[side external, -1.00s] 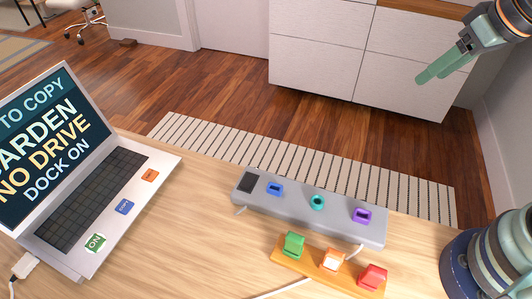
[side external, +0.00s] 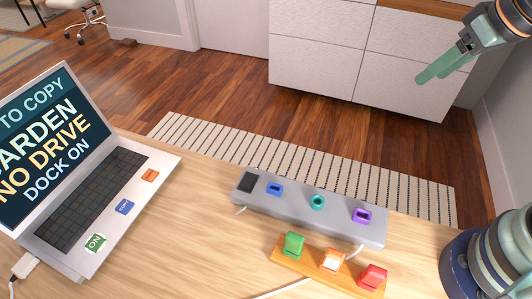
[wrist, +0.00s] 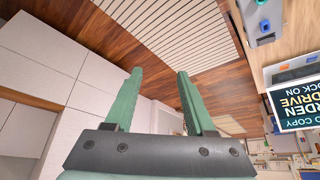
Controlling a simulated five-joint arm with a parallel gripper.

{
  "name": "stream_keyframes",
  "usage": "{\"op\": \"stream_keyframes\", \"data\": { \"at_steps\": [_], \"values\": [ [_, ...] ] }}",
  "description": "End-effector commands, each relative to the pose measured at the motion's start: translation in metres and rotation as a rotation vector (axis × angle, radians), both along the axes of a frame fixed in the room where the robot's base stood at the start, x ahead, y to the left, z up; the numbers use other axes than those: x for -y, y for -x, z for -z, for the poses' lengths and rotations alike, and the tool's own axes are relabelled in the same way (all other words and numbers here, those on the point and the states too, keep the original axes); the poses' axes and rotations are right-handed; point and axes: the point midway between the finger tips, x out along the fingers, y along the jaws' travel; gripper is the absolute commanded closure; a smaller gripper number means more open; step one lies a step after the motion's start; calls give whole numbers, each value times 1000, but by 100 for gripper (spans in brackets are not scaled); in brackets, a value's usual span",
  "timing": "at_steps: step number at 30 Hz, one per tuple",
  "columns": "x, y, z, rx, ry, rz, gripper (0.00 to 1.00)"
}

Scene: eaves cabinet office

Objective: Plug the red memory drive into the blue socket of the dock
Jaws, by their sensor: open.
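The red memory drive (side external: 372,277) stands at the right end of an orange holder (side external: 318,277) at the table's front. A green drive (side external: 293,244) and an orange drive (side external: 332,259) stand in the same holder. The grey dock (side external: 310,212) lies just behind it, with the blue socket (side external: 274,188) at its left, a teal round socket (side external: 317,202) in the middle and a purple socket (side external: 362,216) at its right. My gripper (side external: 422,80) is raised at the upper right, far from the drives. In the wrist view my gripper (wrist: 160,74) is open and empty.
A laptop (side external: 90,165) stands at the left, its screen reading "NO DRIVE" and "DOCK ON". Its palm rest bears green, blue and orange labels. A white cable runs near the holder. The table between laptop and dock is clear. White drawers (side external: 360,60) stand beyond the table.

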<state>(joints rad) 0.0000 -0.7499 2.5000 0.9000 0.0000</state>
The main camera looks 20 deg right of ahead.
Motion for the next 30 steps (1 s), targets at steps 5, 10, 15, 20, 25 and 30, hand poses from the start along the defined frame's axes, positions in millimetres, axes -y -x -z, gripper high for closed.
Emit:
{"op": "stream_keyframes", "data": {
  "at_steps": [5, 10, 15, 20, 25, 30],
  "values": [
    [0, 0, 0, 0, 0, 0, 45],
    [0, 0, 0, 0, 0, 0, 41],
    [0, 0, 0, 0, 0, 0, 24],
    [0, 0, 0, 0, 0, -1, 24],
    [-20, 2, 5, -39, 36, -139, 24],
    [-79, 16, 21, -142, 152, -580, 24]
  ]
}}
